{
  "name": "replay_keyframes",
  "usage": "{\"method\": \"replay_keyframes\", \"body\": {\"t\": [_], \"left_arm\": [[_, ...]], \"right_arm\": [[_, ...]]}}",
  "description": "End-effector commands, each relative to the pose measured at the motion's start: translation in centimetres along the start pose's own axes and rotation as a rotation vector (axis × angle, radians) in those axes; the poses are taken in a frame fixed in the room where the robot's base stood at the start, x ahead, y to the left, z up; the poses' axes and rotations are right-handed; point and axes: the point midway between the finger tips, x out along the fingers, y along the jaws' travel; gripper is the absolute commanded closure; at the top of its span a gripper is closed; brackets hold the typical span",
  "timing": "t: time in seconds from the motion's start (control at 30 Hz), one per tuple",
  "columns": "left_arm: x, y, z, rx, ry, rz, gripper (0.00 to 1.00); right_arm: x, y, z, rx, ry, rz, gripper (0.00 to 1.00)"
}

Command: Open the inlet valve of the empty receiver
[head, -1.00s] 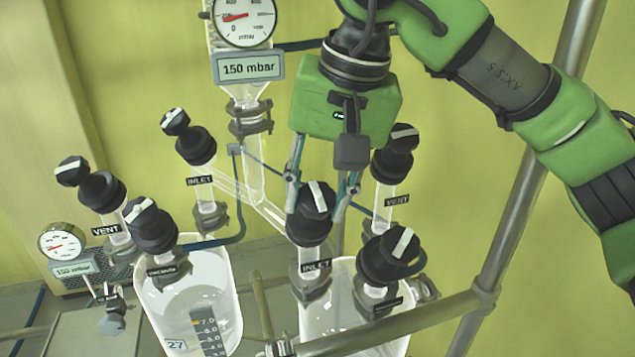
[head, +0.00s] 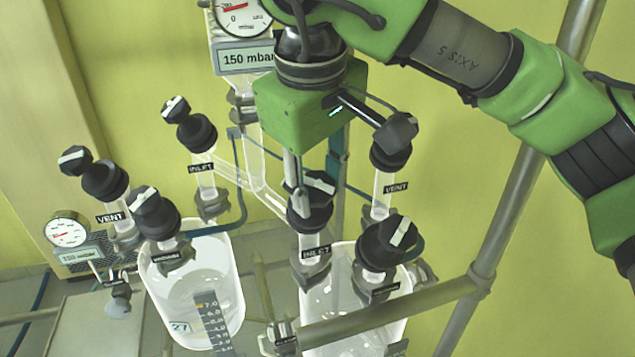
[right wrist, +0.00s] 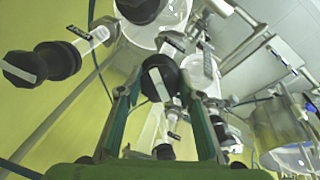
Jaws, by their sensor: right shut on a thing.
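Two glass receivers stand side by side in the head view, a left one (head: 190,300) with a number 27 label and scale, and a right one (head: 335,290). No coloured liquid shows in either. The right receiver's inlet valve (head: 312,215) has a black knob with a white bar, now lying well across the picture. My right gripper (head: 316,187) is shut on this knob from above. In the right wrist view the knob (right wrist: 158,82) sits between the fingers. The left receiver's inlet valve (head: 192,130) stands free behind. My left gripper is not in view.
Vent valves stand at the right (head: 390,150) and far left (head: 103,178). A gauge with a 150 mbar display (head: 245,57) is behind my gripper. A metal rail (head: 390,313) crosses in front.

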Motion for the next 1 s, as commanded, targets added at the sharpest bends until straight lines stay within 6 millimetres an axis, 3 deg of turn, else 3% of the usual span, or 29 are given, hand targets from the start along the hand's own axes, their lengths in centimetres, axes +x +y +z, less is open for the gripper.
{"method": "replay_keyframes", "body": {"t": [0.33, 0.9, 0.93, 1.0], "left_arm": [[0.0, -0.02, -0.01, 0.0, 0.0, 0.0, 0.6], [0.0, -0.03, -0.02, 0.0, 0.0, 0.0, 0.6], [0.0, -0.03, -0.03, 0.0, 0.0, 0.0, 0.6], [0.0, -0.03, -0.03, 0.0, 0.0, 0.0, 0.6]], "right_arm": [[0.0, 0.0, 0.0, -0.145, 0.0, 0.041, 0.88], [0.01, -0.01, 0.01, -0.172, 0.0, 0.048, 0.88], [0.02, 0.0, 0.01, -0.172, 0.0, 0.048, 0.61], [0.02, 0.0, 0.01, -0.172, 0.0, 0.048, 0.49]]}}
